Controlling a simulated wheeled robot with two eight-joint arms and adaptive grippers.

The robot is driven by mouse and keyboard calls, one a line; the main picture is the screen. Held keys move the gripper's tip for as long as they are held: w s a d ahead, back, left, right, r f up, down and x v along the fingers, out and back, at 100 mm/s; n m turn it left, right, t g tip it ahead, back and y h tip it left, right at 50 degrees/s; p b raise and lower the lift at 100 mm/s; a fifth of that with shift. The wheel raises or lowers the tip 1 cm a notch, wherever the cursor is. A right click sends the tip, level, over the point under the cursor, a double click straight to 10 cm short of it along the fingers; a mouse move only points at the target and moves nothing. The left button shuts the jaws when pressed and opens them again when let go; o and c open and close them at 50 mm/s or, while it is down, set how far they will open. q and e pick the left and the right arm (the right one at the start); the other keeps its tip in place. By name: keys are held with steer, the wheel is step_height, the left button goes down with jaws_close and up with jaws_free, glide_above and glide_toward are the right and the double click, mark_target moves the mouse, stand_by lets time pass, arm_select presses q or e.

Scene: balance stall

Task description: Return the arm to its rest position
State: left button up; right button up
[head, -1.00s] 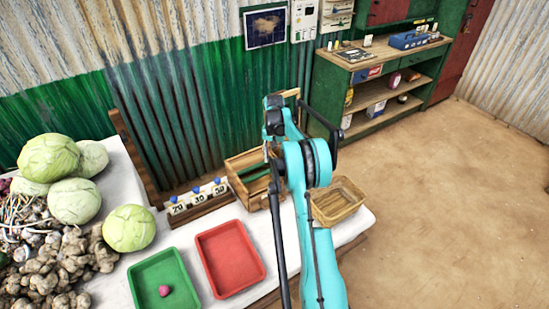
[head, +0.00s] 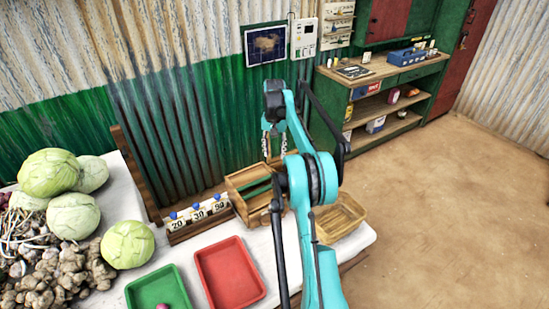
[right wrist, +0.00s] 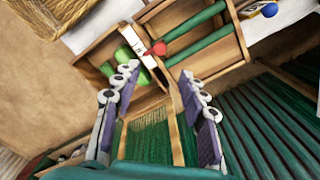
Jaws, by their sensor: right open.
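My right arm reaches up from the bottom of the head view. Its gripper (head: 274,147) hangs fingers down in front of the green wall, near the wooden crate (head: 236,187). In the right wrist view the gripper's two padded fingers (right wrist: 158,74) are spread apart with nothing held between them. Beyond them that view shows wooden compartments with green bars (right wrist: 195,48), a white tag (right wrist: 133,40) and a red piece (right wrist: 157,49). My left gripper is not in view.
The white table holds a green tray (head: 137,291) with a pinkish-red item, a red tray (head: 229,272), number tags (head: 198,212), cabbages (head: 128,244) and ginger (head: 60,272). A wicker basket (head: 345,216) sits at the right end. The floor (head: 440,190) right of the table is clear.

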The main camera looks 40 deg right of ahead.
stand_by(0.5)
steer(key=s+a+r+n+t, duration=0.2)
steer(key=s+a+r, duration=0.25)
steer(key=a, duration=0.55)
steer(key=s+a+r+n+t, duration=0.1)
steer(key=s+a+r+n, duration=0.3)
steer(key=a, duration=0.5)
steer(key=s+a+f+n+t, duration=0.2)
steer(key=s+a+f, duration=0.1)
steer(key=s+a, duration=0.5)
steer(key=s+a+f+n+t, duration=0.2)
steer(key=s+a+f, duration=0.2)
steer(key=s+a, duration=0.3)
steer(key=s, duration=0.4)
steer(key=shift+s+a+f+b, duration=0.15)
steer(key=shift+s+a+b, duration=0.15)
steer(key=shift+a, duration=0.05)
